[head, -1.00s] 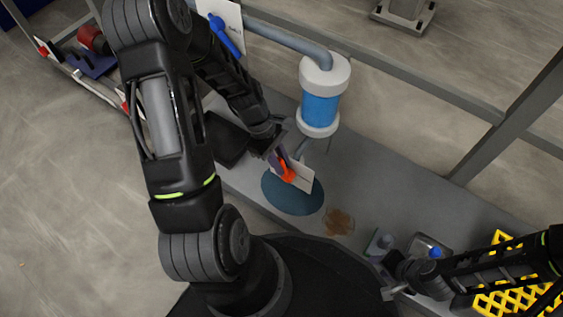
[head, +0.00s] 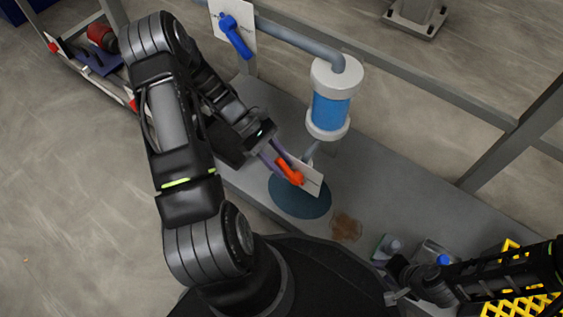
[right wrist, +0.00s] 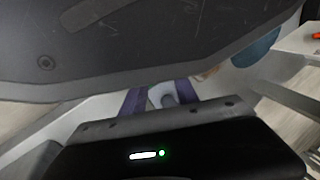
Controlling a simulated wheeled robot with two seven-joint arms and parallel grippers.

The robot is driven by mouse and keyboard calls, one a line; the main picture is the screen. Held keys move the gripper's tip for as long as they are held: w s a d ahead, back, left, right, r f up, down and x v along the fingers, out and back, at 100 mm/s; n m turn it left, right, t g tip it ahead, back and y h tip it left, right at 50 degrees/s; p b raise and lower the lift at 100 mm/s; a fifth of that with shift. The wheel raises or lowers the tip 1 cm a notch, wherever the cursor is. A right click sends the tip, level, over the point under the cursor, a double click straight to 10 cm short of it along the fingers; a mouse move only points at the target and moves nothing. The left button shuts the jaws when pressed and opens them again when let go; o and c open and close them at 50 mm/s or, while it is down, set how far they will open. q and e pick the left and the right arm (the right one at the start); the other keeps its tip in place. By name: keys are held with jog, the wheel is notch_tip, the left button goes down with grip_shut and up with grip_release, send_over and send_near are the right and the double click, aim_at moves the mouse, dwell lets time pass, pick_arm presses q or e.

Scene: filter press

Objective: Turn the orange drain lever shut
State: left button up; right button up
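The orange drain lever (head: 290,171) sits on a pale plate (head: 312,181) below the blue-and-white filter housing, above a dark blue round basin (head: 300,199). In the head view it slants from upper left to lower right. My left gripper (head: 279,163) reaches it from the upper left; its two purple fingers stand apart, one on each side of the lever's upper end. I cannot tell whether they touch it. My right gripper (head: 392,297) is low at the right; in the right wrist view its purple fingers (right wrist: 161,97) are apart, with a grey shape seen between them.
The filter housing (head: 331,100) stands behind the lever with a pipe running left to a blue lever (head: 235,36). A brown stain (head: 345,227) lies on the grey bench. A small bottle (head: 390,245), a metal tray and a yellow crate (head: 508,307) are at the right.

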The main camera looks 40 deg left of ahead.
pick_arm(q)
jog(key=shift+o, duration=0.4)
jog(key=shift+r, duration=0.1)
jog(key=shift+a+r, duration=0.2)
jog(key=p+v, duration=0.2)
jog(key=v, duration=0.4)
jog(key=shift+p, duration=0.4)
jog(key=shift+a+r, duration=0.3)
jog(key=shift+a, duration=0.2)
